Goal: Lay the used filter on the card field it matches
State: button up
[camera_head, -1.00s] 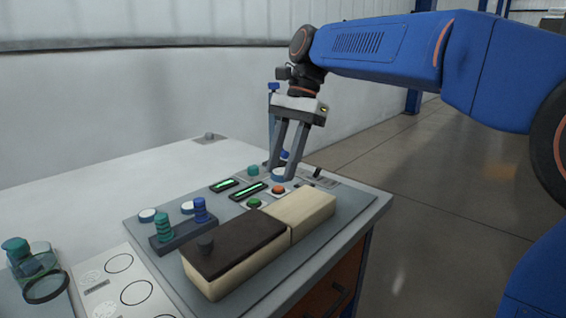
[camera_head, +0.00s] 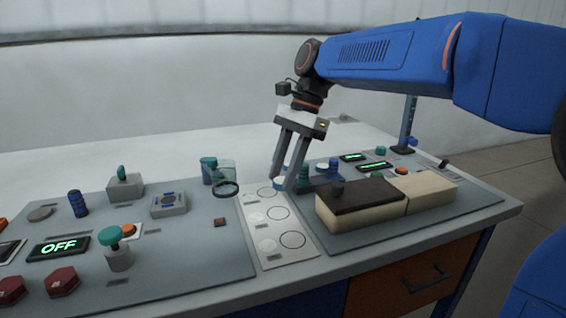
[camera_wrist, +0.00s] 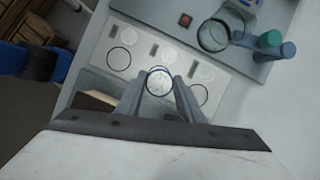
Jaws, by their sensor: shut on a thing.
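My gripper (camera_head: 282,184) is shut on the used filter (camera_head: 279,184), a small round pale disc with a dark blue rim. The filter also shows in the wrist view (camera_wrist: 159,81), between the fingertips. The white card (camera_head: 270,256) lies under the gripper. Its fields each pair a printed pale disc with an empty black ring. In the wrist view the card (camera_wrist: 142,66) shows its rings in a row, and the held filter appears over the middle one. The exact height above the card and the filter's face pattern are hard to tell.
A clear glass with a dark ring (camera_head: 226,187) stands behind the card, next to a teal cylinder (camera_head: 208,170). Right of the card is a dark-topped wooden block (camera_head: 362,195). Left is a grey panel with an OFF display (camera_head: 59,248) and several knobs.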

aim_at(275, 215)
jog(key=shift+s+a+f, duration=0.25)
jog(key=shift+a+f, duration=0.15)
jog(key=shift+a, duration=0.05)
jog(key=shift+f, duration=2.9)
jog(key=shift+f, duration=0.5)
dwell(0.9)
jog(key=o, duration=1.1)
jog(key=shift+o, duration=0.2)
jog(key=o, duration=0.4)
